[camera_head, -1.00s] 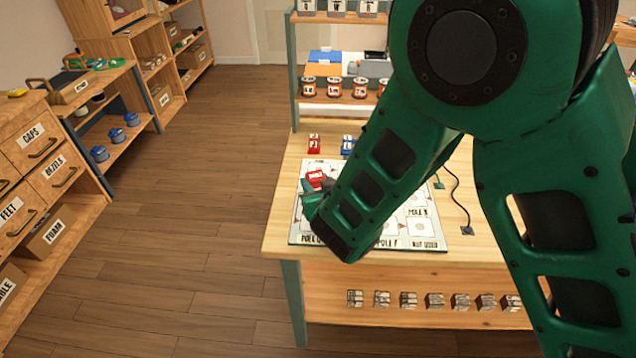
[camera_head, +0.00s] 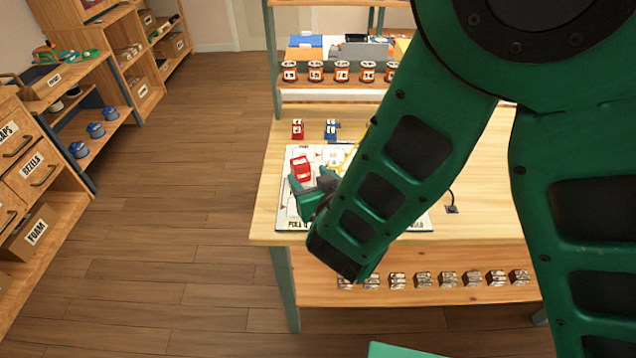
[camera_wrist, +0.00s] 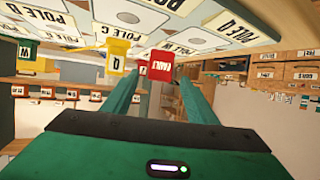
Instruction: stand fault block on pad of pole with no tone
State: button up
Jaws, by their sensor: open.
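The red fault block (camera_head: 301,168) is at the left part of the white pad board (camera_head: 289,215) on the table. In the wrist view the block (camera_wrist: 160,66), lettered FAULT, appears between or just beyond my two fingertips, with a gap on each side. My gripper (camera_head: 316,190) is open beside it, partly hidden by my forearm. I cannot tell which pad lies under the block.
A small red item (camera_head: 297,129) and a blue item (camera_head: 331,130) sit behind the board. Several orange-and-white cans (camera_head: 315,72) line the shelf. My arm hides the board's right side.

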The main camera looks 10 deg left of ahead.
jog(key=shift+v, duration=1.85)
jog(key=shift+s+d+r, duration=0.1)
jog(key=shift+s+d, duration=0.2)
jog(key=shift+s, duration=0.05)
